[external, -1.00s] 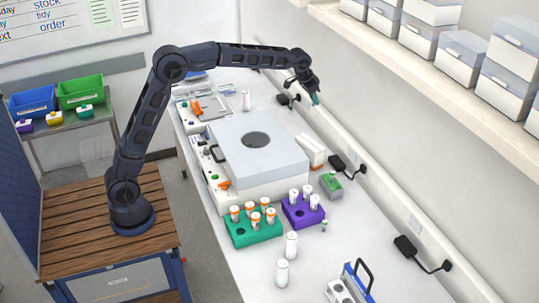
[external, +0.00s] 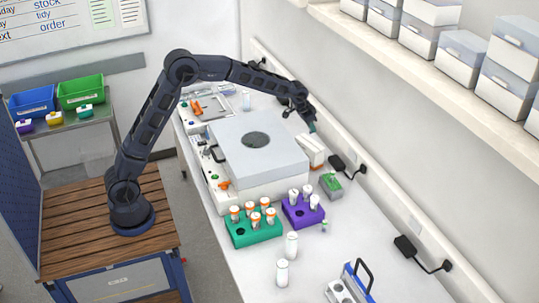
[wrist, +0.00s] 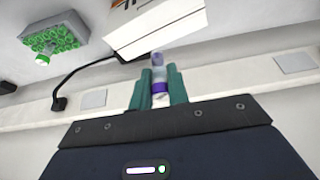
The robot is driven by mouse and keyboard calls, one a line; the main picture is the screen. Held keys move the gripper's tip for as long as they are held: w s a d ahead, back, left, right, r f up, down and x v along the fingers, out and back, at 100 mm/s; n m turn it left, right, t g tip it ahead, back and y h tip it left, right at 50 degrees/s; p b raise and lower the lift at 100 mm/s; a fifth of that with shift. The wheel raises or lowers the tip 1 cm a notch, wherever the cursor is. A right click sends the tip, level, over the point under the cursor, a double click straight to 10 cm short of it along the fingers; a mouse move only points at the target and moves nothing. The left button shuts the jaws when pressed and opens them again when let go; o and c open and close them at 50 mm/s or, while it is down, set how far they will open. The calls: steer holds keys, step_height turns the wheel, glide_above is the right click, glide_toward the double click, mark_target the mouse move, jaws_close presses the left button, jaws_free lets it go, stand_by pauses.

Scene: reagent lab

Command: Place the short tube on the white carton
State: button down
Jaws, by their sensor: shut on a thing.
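My gripper (external: 312,127) is low over the far side of the bench, by the wall. The tube is too small to make out in the external view. The white carton (external: 314,153) stands just below my gripper, between the large grey-lidded instrument and the wall. In the wrist view the carton (wrist: 165,28) lies just beyond the tube's end; whether they touch I cannot tell.
The grey-lidded instrument (external: 250,150) stands left of the carton. A grey rack of green-capped tubes (external: 331,187), a purple rack (external: 301,216) and a green rack (external: 250,237) are nearer. A black power adapter (external: 338,162) and cable run along the wall.

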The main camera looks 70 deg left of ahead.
steer(key=shift+f, duration=2.25)
steer(key=shift+f, duration=0.15)
steer(key=c, duration=1.4)
jaws_free()
steer(key=shift+o, duration=0.2)
